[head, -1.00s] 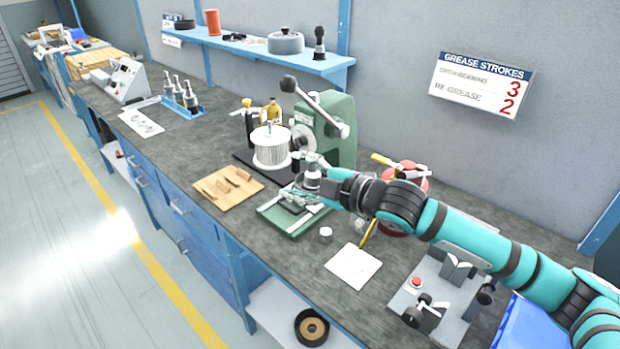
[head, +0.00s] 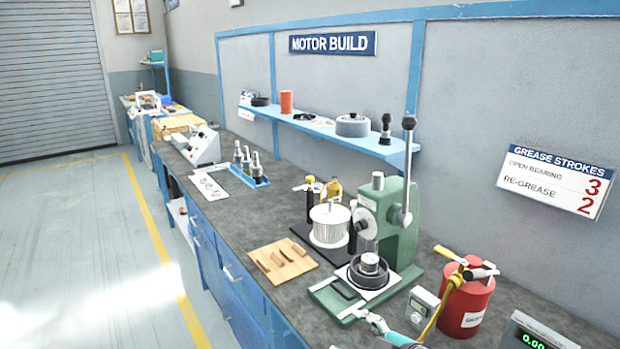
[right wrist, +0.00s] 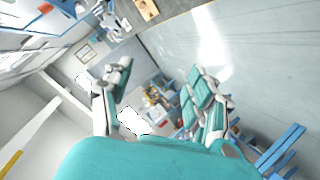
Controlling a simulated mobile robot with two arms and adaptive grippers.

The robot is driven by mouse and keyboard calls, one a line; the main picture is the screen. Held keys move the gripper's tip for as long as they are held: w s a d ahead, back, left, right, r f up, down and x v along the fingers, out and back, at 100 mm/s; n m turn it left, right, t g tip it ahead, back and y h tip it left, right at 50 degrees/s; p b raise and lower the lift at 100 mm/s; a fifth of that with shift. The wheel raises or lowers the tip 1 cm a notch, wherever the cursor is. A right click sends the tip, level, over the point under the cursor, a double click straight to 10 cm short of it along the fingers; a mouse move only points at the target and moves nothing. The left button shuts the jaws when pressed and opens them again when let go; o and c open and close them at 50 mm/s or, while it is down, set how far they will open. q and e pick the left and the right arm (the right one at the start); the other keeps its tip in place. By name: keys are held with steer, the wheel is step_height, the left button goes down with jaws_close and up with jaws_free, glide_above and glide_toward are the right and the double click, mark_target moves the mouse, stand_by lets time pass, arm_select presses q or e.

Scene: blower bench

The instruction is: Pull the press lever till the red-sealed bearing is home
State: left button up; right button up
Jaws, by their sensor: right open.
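The green arbor press (head: 392,230) stands on the bench. Its lever (head: 407,175) points nearly straight up, with a black knob on top. On its base, a dark ring (head: 368,282) with a steel cylindrical piece (head: 370,262) sits on a white plate; I cannot make out a red seal or how deep the bearing sits. My right gripper (head: 392,324) is partly in view at the lower edge, in front of the press base and well below the lever. Its fingers are apart and empty in the right wrist view (right wrist: 160,72). My left gripper is not in view.
A wound white stator (head: 330,222) and bottles stand left of the press. A wooden board (head: 283,262) lies nearer. A red grease canister (head: 466,302), a small grey box (head: 422,303) and a scale (head: 535,338) stand to the right. A blue shelf (head: 330,132) runs behind.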

steer(key=s+d+f+m+g+h, duration=0.2)
steer(key=s+d+f+m+g, duration=0.15)
steer(key=s+f, duration=0.4)
steer(key=s+d+f+m+g+h, duration=0.25)
steer(key=s+d+f+m, duration=0.2)
steer(key=s, duration=0.55)
steer(key=s+d+f+m+g+h, duration=0.25)
steer(key=s+f+m, duration=0.3)
steer(key=s, duration=0.35)
steer(key=s+f+x, duration=0.1)
steer(key=s+x, duration=0.2)
steer(key=x, duration=1)
steer(key=s+x, duration=0.3)
steer(key=x, duration=1)
steer(key=s+d+f+n+g, duration=0.1)
steer(key=s+d+f, duration=0.2)
steer(key=s+f, duration=1.3)
steer(key=shift+s+d+f+g, duration=0.2)
steer(key=shift+s+g, duration=0.15)
steer(key=shift+s, duration=0.25)
steer(key=shift+c, duration=0.4)
